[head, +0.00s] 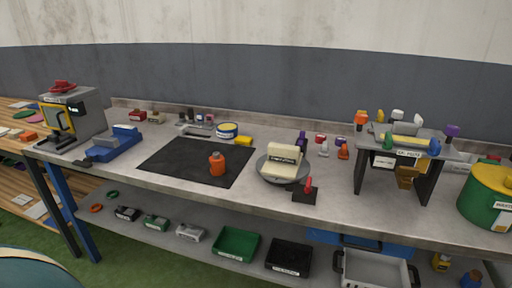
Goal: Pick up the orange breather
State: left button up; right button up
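An orange bottle-shaped piece with a dark top (217,163) stands upright on the black mat (170,159), near the mat's right part. A smaller orange piece (361,118) sits on the left end of the raised stand (443,153). A small orange-red piece (344,152) stands on the bench left of that stand. I cannot tell from labels which of these is the breather. Neither of my grippers shows in the head view.
A round turntable (264,170) bears a cream block (284,160). A red-handled lever (308,186) is beside it. A blue tool (113,147) and a grey machine (87,113) stand left, a green-yellow drum (484,208) right. Bins, including a green one (220,257), line the lower shelf.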

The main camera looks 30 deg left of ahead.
aim_at(217, 162)
jog(key=u, duration=1.2)
